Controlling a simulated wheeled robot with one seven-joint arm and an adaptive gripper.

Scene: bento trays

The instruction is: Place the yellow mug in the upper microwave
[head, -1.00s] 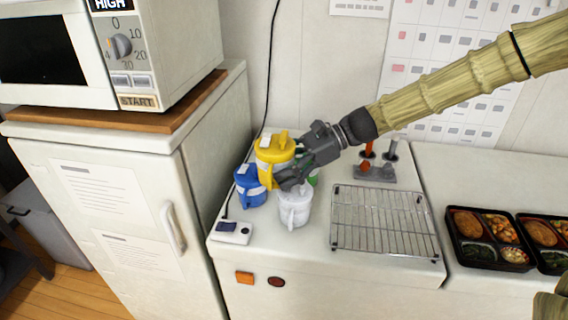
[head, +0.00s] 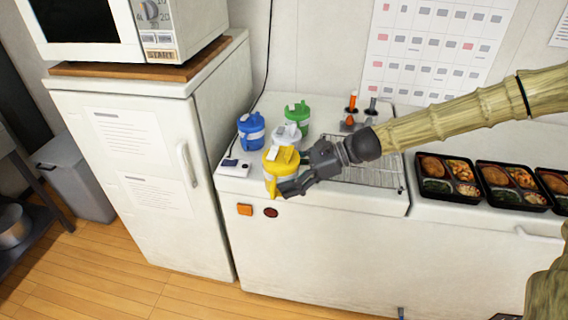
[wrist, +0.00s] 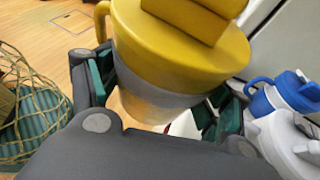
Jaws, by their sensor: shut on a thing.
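The yellow mug (head: 282,160), with a yellow lid and a pale band, is held in my gripper (head: 290,180) in front of the white counter's front edge. My gripper is shut on it; in the wrist view the mug (wrist: 180,50) fills the space between the green-padded fingers (wrist: 155,95). The mug looks upright. One white microwave (head: 120,25) shows at the upper left of the head view, cut off by the top edge. It stands on a wooden board on a white fridge (head: 150,150), its dark door facing forward. No second microwave is in view.
Blue (head: 251,132), white (head: 286,137) and green (head: 298,114) mugs stand on the counter behind the yellow mug. A wire rack (head: 370,175) lies under my arm, with bento trays (head: 447,178) to the right. A grey bin (head: 75,185) stands left of the fridge.

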